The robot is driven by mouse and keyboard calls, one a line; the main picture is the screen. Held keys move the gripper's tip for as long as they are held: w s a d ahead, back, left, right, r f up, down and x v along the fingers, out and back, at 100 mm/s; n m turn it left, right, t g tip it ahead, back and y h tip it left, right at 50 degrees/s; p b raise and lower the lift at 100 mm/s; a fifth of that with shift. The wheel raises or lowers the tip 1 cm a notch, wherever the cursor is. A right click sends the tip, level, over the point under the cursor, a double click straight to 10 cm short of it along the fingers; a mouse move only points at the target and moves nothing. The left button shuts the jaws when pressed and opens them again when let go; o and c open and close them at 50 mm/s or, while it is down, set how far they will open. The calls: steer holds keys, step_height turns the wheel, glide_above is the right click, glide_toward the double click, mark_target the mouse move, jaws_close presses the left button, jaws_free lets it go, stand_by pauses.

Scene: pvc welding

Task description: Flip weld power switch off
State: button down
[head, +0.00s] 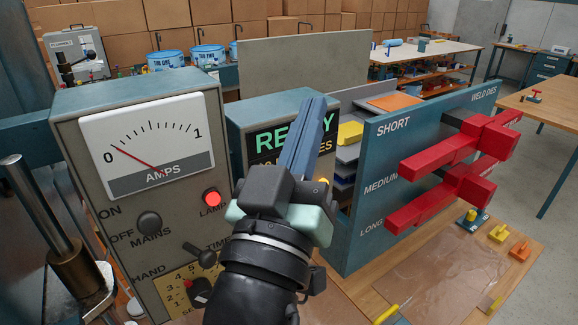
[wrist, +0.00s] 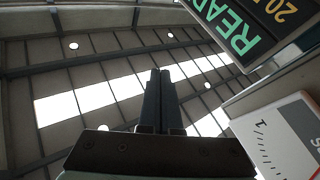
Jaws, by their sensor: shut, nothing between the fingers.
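The grey control box (head: 70,140) stands left of my gripper in the head view. No label reading "weld power" is legible. A dark mains switch (head: 149,222) sits by the words ON, OFF and MAINS; its lever position is unclear. A second dark switch (head: 200,256) sits lower, near HAND and TIME, partly close to my wrist. The red lamp (head: 211,198) is lit. My gripper (head: 314,105) is shut and empty, fingers pointing up, right of the box and apart from both switches. In the wrist view the shut fingers (wrist: 160,75) point at the ceiling.
An amps meter (head: 147,145) reads near its low end. A READY display (head: 285,138) stands behind my gripper. A blue weld-dies rack (head: 375,200) with red dies (head: 440,155) stands close on the right. A clear sheet (head: 440,280) lies on the wooden bench.

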steer(key=s+a+f+n+p, duration=0.1)
steer(key=s+a+f+n, duration=0.1)
steer(key=f+n, duration=0.3)
steer(key=s+a+f+n+g+p, duration=0.1)
steer(key=f+n, duration=0.4)
steer(key=f, duration=0.8)
steer(key=s+a+p, duration=0.1)
steer(key=a, duration=0.1)
steer(key=shift+s+a+g, duration=0.25)
steer(key=shift+a+g, duration=0.05)
steer(key=shift+a, duration=0.1)
steer(key=shift+w+r, duration=0.1)
steer(key=p+x, duration=0.4)
steer(key=x, duration=0.6)
steer(key=shift+p, duration=0.35)
steer(key=shift+f+b, duration=0.35)
steer(key=shift+b, duration=0.7)
steer(key=shift+r, duration=0.1)
